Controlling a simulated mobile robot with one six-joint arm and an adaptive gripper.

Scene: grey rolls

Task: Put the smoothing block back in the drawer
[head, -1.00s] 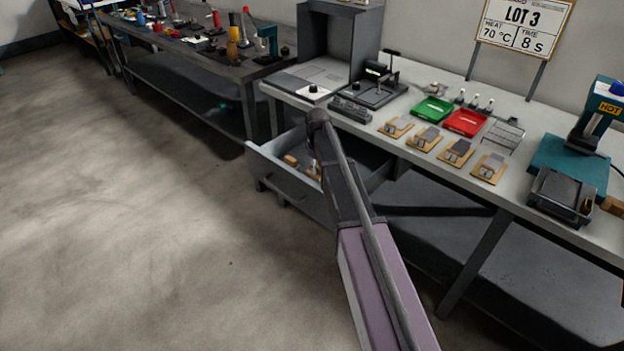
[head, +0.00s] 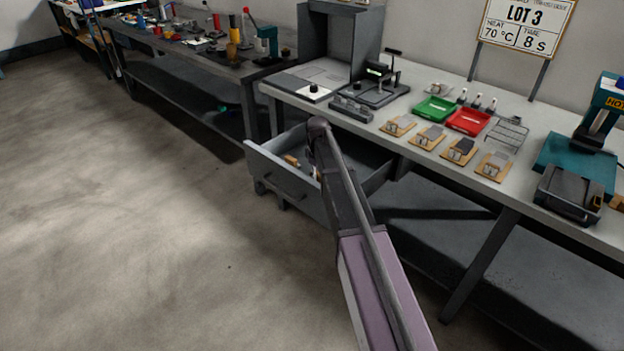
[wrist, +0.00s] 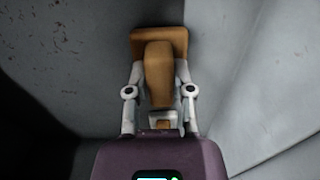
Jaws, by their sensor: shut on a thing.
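The smoothing block, a brown wooden piece with a flat end (wrist: 158,35) and a rounded grip, shows in the wrist view. My gripper (wrist: 160,72) is shut on it, one finger on each side of the grip. The grey drawer (head: 285,182) stands pulled out under the near-left end of the bench in the head view. My arm reaches over the drawer and hides part of its inside and my gripper there. Grey surfaces surround the block in the wrist view; whether the block touches any of them I cannot tell.
A small wooden-coloured item (head: 291,160) shows inside the drawer, left of my arm. The bench (head: 400,165) above holds a green tray (head: 436,109), a red tray (head: 468,122) and several wooden plates with grey pieces. The floor left of the drawer is clear.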

